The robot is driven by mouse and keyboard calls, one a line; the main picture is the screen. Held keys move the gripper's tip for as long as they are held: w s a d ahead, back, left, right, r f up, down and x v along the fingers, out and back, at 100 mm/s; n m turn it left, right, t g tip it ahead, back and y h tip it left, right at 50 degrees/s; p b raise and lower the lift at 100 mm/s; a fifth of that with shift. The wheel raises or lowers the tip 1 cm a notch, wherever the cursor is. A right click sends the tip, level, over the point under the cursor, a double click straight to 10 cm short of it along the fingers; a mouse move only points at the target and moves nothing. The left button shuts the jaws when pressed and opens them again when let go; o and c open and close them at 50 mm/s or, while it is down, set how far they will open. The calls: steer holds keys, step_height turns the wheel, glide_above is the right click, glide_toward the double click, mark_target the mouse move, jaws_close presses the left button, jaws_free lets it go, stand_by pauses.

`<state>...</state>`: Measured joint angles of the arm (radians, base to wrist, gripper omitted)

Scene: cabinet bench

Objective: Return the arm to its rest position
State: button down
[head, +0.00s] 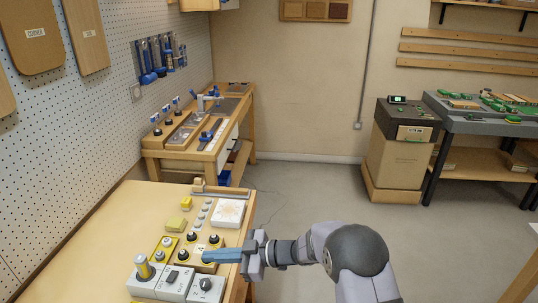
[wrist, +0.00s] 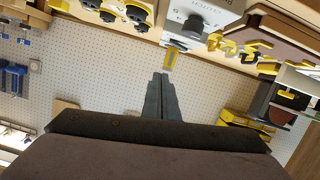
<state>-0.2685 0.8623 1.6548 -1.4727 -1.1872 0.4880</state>
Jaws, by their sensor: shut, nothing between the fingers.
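My gripper (head: 206,256) reaches in from the right over the front right part of the wooden bench in the head view. Its blue-grey fingers point left, above or beside a panel of black knobs; I cannot tell the gap to the panel. In the wrist view the fingers of my gripper (wrist: 160,77) lie together, shut with nothing between them. My arm (head: 340,250) stretches out to the right edge of the bench, bent at the elbow.
A pegboard wall (head: 60,120) stands at left. The floor (head: 300,200) beyond the bench is clear.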

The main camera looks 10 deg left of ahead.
steer(key=w+d+f+t+h, duration=0.1)
steer(key=w, duration=0.1)
steer(key=w+d+f+t+h, duration=0.1)
steer(key=w+f, duration=0.1)
steer(key=w+d+f+m+t+h, duration=0.1)
steer(key=w+f, duration=0.1)
steer(key=shift+w+t, duration=0.1)
steer(key=shift+t, duration=0.2)
steer(key=w+d+f+m+t+h, duration=0.2)
steer(key=d+f+m+h, duration=0.3)
steer(key=d+f, duration=0.55)
steer(key=s+d+f+m+g+h, duration=0.2)
steer(key=s+d+h, duration=0.2)
steer(key=s+d, duration=0.35)
steer(key=s+d+f+m+g+h, duration=0.2)
steer(key=s+d+m+h, duration=0.15)
steer(key=s+d, duration=0.4)
steer(key=s+d+r+m+g+p, duration=0.1)
steer(key=s+d+r+m+g, duration=0.2)
steer(key=s+r, duration=0.5)
steer(key=s+d+r+m+g+p, duration=0.1)
steer(key=s+d+r+m+g, duration=0.2)
steer(key=s, duration=0.9)
steer(key=w+d+r+m+t, duration=0.2)
steer(key=w+r+t, duration=0.1)
steer(key=r, duration=0.4)
steer(key=shift+w+r+t+p, duration=0.4)
steer(key=shift+w, duration=0.15)
